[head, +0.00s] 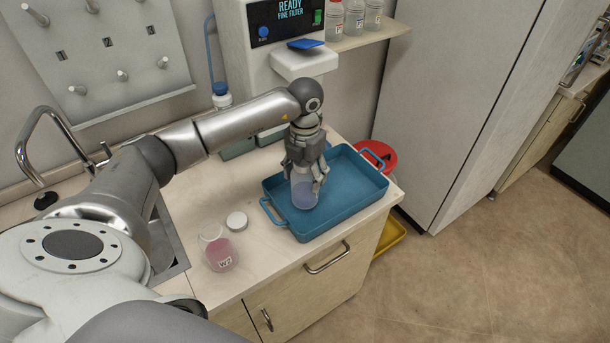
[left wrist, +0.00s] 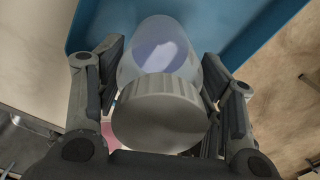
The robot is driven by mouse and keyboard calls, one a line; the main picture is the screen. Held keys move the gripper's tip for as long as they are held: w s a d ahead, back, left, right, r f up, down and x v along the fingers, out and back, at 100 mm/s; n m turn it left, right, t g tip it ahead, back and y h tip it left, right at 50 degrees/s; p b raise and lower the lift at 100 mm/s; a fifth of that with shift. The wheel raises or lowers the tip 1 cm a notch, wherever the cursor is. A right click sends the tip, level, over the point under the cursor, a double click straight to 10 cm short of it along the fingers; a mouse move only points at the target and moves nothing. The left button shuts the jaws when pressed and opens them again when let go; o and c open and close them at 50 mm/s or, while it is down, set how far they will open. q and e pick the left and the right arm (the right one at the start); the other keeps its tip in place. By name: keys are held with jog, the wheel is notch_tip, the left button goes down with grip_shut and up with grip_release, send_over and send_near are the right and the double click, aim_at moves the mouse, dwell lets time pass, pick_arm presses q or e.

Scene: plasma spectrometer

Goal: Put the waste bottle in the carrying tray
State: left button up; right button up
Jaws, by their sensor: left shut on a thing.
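My left gripper (head: 305,176) points down over the left part of the blue carrying tray (head: 357,208) and is shut on a capped clear bottle (head: 304,197) with a bluish look. The bottle is upright inside the tray's rim; I cannot tell whether its base touches the tray floor. In the left wrist view the bottle (left wrist: 158,48) sits between the fingers, its pale ribbed cap (left wrist: 160,108) towards the camera. No label on it is readable. A second bottle (head: 220,253), marked W2 with pink liquid, stands open on the counter. My right gripper is out of view.
A loose white cap (head: 237,221) lies beside the pink bottle. The tray's right part is empty.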

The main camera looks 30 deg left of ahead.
pick_arm(q)
jog(key=shift+f+p, duration=0.45)
jog(key=shift+f, duration=0.7)
jog(key=o, duration=0.8)
jog(key=shift+c, duration=0.2)
jog(key=o, duration=0.4)
jog(key=shift+s, duration=0.1)
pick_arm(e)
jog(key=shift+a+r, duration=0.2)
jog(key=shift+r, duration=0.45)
pick_arm(q)
jog(key=shift+o, duration=0.2)
jog(key=shift+r, duration=0.3)
notch_tip(320, 180, up, 10)
jog(key=b, duration=0.4)
jog(key=shift+r, duration=0.2)
jog(key=shift+r+b, duration=0.3)
jog(key=shift+r, duration=0.35)
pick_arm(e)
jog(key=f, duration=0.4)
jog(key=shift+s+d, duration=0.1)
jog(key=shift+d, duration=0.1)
